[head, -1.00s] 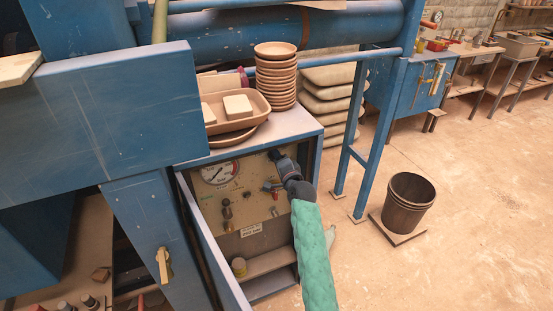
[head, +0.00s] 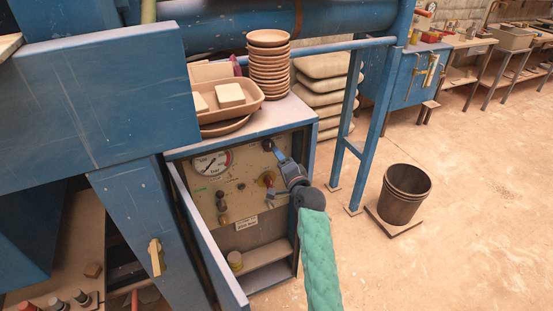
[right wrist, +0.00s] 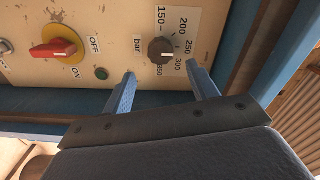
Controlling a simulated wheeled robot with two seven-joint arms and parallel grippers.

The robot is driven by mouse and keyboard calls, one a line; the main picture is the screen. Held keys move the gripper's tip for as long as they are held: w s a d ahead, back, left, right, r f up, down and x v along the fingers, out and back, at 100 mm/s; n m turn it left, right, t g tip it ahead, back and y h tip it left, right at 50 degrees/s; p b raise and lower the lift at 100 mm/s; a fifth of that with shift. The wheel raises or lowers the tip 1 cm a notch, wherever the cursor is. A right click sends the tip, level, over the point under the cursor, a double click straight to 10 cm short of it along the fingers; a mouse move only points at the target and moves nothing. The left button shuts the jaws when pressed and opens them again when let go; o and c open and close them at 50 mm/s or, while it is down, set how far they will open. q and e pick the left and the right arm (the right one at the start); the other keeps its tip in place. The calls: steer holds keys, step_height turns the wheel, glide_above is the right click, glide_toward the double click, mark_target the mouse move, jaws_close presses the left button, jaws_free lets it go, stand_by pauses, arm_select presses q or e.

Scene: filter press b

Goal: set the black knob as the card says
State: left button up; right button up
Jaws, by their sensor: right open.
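My left gripper is out of view.
A red switch (right wrist: 55,50) on a yellow plate marked ON and OFF and a green button (right wrist: 101,73) lie beside the knob. A pressure gauge (head: 212,163) is at the panel's upper left. The cabinet door (head: 207,243) stands open. A bucket (head: 404,192) stands on the floor.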

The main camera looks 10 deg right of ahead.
steer(key=shift+s, duration=0.2)
stand_by(0.4)
steer(key=a+f+n+g, duration=0.25)
steer(key=f+n, duration=0.25)
steer(key=f, duration=0.3)
steer(key=a+f+n+g, duration=0.1)
steer(key=f+n+g, duration=0.25)
steer(key=f, duration=0.35)
steer(key=s+f+n+g, duration=0.1)
steer(key=s+f, duration=0.2)
steer(key=f, duration=0.3)
steer(key=s+f+n+g+h, duration=0.1)
steer(key=s+f+n, duration=0.15)
steer(key=f, duration=0.35)
steer(key=s+f+n+g, duration=0.1)
steer(key=s+f+g, duration=0.1)
steer(key=s+f, duration=0.35)
steer(key=s+f+n+g+h, duration=0.1)
steer(key=s+f+g, duration=0.2)
steer(key=s+f, duration=1.4)
steer(key=s+d+f+g, duration=0.1)
steer(key=s+f, duration=0.3)
steer(key=s, duration=0.6)
steer(key=s+d+f+g, duration=0.2)
steer(key=s+f, duration=0.3)
steer(key=s, duration=0.5)
steer(key=shift+n+h, duration=0.4)
steer(key=shift+f, duration=0.15)
